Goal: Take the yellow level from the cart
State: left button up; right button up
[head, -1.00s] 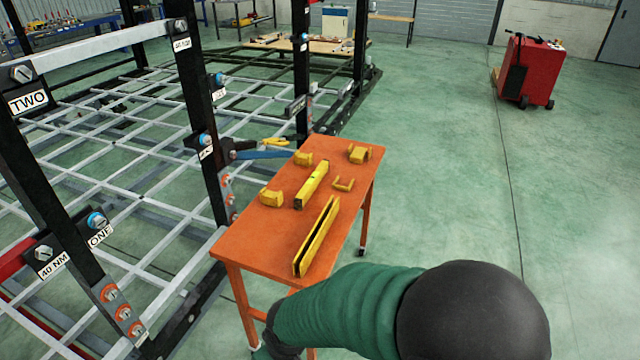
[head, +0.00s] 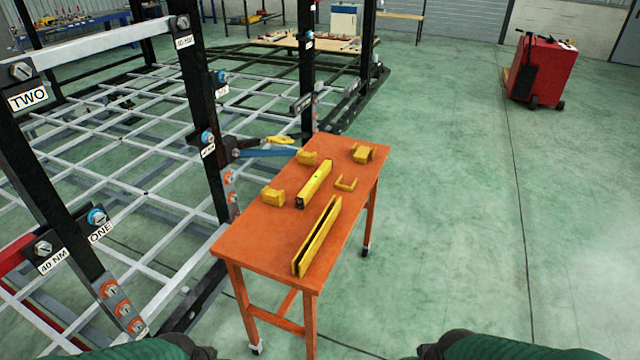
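The yellow level (head: 315,184) lies on the orange cart (head: 240,245), near the middle of its top. It is a bar with a small green spot on its upper face and a dark near end. A longer yellow channel-shaped piece (head: 319,236) with a dark slot lies nearer to me on the same top. Nothing touches the level. Only green and dark parts of my arms show along the bottom edge. Neither gripper's fingers can be seen.
Yellow brackets (head: 273,196) and a yellow block (head: 363,153) lie around the level. Black chassis posts (head: 208,120) and a grey lattice stand close left of the cart. A red wheeled cabinet (head: 542,72) stands far right. The green floor right of the cart is clear.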

aim_at(309, 190)
jog(key=i+l+u, duration=1.05)
jog(key=l+u, duration=0.35)
jog(key=i+l+u, duration=0.15)
jog(key=l+u, duration=0.3)
jog(key=l, duration=0.3)
jog(key=l+u, duration=0.45)
jog(key=l, duration=0.25)
jog(key=k+l+u, duration=0.1)
jog(key=l+u, duration=0.35)
jog(key=l, duration=0.3)
jog(key=k+l+u, duration=0.25)
jog(key=l+u, duration=0.2)
jog(key=l, duration=0.2)
